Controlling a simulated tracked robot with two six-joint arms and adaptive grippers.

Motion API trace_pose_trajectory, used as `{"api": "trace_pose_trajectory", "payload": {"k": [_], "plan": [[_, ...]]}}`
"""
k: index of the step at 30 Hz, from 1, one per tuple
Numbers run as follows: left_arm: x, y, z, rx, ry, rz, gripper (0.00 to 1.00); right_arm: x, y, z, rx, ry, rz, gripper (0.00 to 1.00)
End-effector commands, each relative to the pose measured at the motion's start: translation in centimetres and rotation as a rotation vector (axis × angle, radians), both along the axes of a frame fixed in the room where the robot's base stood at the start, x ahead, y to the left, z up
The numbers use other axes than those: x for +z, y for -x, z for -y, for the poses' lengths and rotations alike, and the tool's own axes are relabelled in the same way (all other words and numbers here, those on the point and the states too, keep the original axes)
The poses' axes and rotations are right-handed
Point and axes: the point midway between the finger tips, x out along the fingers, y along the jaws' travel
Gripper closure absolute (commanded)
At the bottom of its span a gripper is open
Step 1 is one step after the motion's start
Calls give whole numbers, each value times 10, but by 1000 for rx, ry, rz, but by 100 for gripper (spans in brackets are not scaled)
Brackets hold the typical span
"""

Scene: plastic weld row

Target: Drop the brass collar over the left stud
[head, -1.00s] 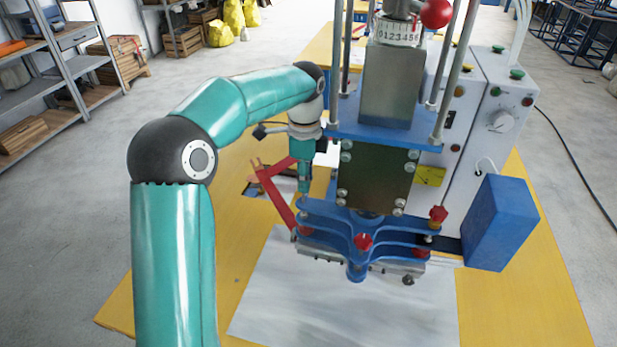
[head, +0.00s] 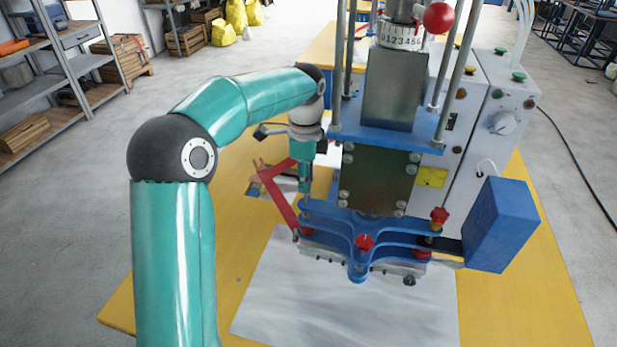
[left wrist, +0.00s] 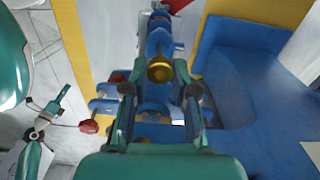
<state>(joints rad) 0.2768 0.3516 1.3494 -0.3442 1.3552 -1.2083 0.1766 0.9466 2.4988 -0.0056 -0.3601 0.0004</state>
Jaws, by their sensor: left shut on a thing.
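The brass collar (left wrist: 160,70) shows as a small gold ring between the fingertips of my left gripper (left wrist: 160,90) in the left wrist view. My left gripper is shut on it. In the head view my left gripper (head: 304,182) points down at the left front of the blue plates, and the collar cannot be made out there. The left stud (head: 305,208) shows as a thin upright piece just under the gripper. The exact gap between collar and stud is hidden. My right gripper cannot be made out.
The press block (head: 378,178) and its blue plate (head: 390,128) stand just right of my gripper. A red bent lever (head: 277,200) is close on its left. A blue box (head: 501,225) stands at the right. The pale sheet (head: 330,310) in front is clear.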

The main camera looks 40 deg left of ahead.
Motion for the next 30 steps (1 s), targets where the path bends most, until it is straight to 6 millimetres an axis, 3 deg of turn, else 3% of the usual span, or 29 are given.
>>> {"api": "trace_pose_trajectory", "payload": {"k": [11, 30], "plan": [[-2, 0, 0, -1, 1, -1, 100, -1, 0, 0, 0, 0, 0, 60], [-21, 0, 1, -1, 0, -1, 100, -13, 0, 0, 0, 0, 0, 60]]}}
